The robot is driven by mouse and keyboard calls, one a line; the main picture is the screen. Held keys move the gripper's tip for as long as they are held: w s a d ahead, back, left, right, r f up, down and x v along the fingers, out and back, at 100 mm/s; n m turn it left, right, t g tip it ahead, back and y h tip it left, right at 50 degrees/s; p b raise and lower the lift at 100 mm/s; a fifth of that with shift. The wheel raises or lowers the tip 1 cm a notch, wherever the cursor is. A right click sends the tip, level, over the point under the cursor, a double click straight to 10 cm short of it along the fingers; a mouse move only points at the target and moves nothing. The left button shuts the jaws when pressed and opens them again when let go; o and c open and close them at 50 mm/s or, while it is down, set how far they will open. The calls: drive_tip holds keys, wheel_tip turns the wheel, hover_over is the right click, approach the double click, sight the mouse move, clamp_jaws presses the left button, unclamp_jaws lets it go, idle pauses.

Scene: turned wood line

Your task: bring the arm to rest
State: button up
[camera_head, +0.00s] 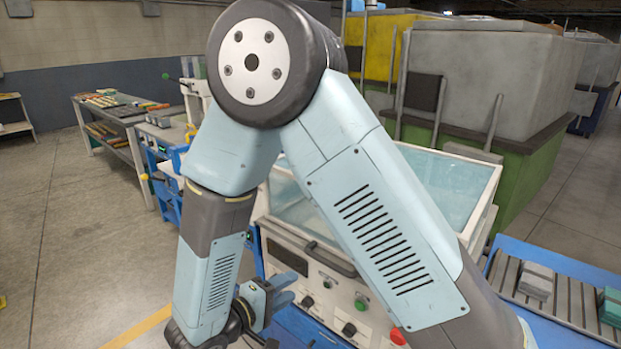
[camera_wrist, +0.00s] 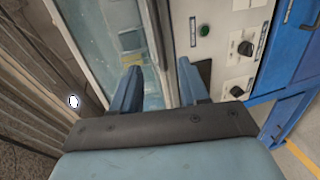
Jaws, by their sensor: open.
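My arm fills the middle of the head view, bent at a high elbow with its forearm hanging down on the left. My gripper (camera_head: 279,297) is low in the head view, in front of the white machine (camera_head: 350,290) with the clear cover. In the wrist view my gripper (camera_wrist: 158,90) shows two blue fingers, wide apart, with nothing between them. Behind the fingers lie the machine's glass and its panel with knobs (camera_wrist: 245,48). I cannot tell the exact gap between the fingers and the machine.
A blue roller conveyor (camera_head: 560,280) with grey and green blocks is at the right. A workbench (camera_head: 120,115) with coloured pieces stands at the left. Large grey and green machines (camera_head: 480,80) stand behind. The floor at the left (camera_head: 70,240) is clear.

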drive_tip(key=d+r+m+g, duration=0.3)
drive_tip(key=d+r+g, duration=0.25)
drive_tip(key=d, duration=0.45)
drive_tip(key=d+r+m+g, duration=0.3)
drive_tip(key=d+r+g, duration=0.3)
drive_tip(key=d, duration=0.4)
drive_tip(key=s+d+r+m+t+y, duration=0.2)
drive_tip(key=s+d+r+y, duration=0.1)
drive_tip(key=d+r+y, duration=0.2)
drive_tip(key=s+d+r+m+t+y, duration=0.2)
drive_tip(key=s+d+r+t+y, duration=0.1)
drive_tip(key=r, duration=0.6)
drive_tip(key=shift+s+d+y, duration=0.75)
drive_tip(key=shift+d+y, duration=0.25)
drive_tip(key=shift+d, duration=0.4)
